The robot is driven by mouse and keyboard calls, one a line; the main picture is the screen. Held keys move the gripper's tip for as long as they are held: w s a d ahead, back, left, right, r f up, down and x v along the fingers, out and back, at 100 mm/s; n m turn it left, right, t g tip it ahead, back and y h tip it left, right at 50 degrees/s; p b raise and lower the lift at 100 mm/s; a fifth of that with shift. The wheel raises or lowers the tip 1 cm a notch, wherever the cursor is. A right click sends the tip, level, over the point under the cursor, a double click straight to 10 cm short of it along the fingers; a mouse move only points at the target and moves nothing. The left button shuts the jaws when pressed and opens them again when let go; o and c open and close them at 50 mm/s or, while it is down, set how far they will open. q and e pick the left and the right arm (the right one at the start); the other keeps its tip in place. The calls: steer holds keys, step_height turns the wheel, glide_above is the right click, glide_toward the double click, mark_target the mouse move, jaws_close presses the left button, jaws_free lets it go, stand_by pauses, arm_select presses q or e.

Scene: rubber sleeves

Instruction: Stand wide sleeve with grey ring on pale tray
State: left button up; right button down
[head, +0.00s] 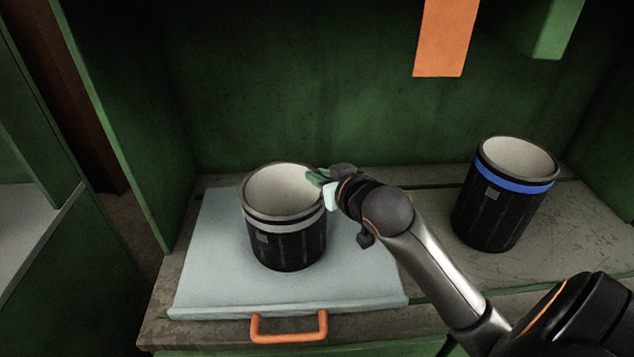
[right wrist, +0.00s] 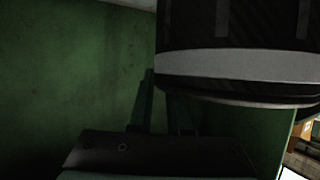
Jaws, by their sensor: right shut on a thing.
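The wide black sleeve with the grey ring (head: 285,240) stands upright over the pale tray (head: 215,275), left of centre in the head view. Its open mouth faces up. I cannot tell whether its base touches the tray. My right gripper (head: 318,182) is shut on the sleeve's right rim, with one fingertip inside the mouth. In the right wrist view the sleeve with its grey ring (right wrist: 240,66) fills the upper right, close to the camera. My left gripper is not in view.
A black sleeve with a blue ring (head: 500,200) stands upright on the worn bench to the right. An orange handle (head: 289,328) is at the tray's front edge. Green walls close in the back and sides. An orange panel (head: 446,38) hangs at the back.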

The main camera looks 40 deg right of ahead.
steer(key=c, duration=1.3)
jaws_free()
steer(key=shift+f, duration=0.15)
steer(key=o, duration=0.5)
steer(key=shift+c, duration=0.2)
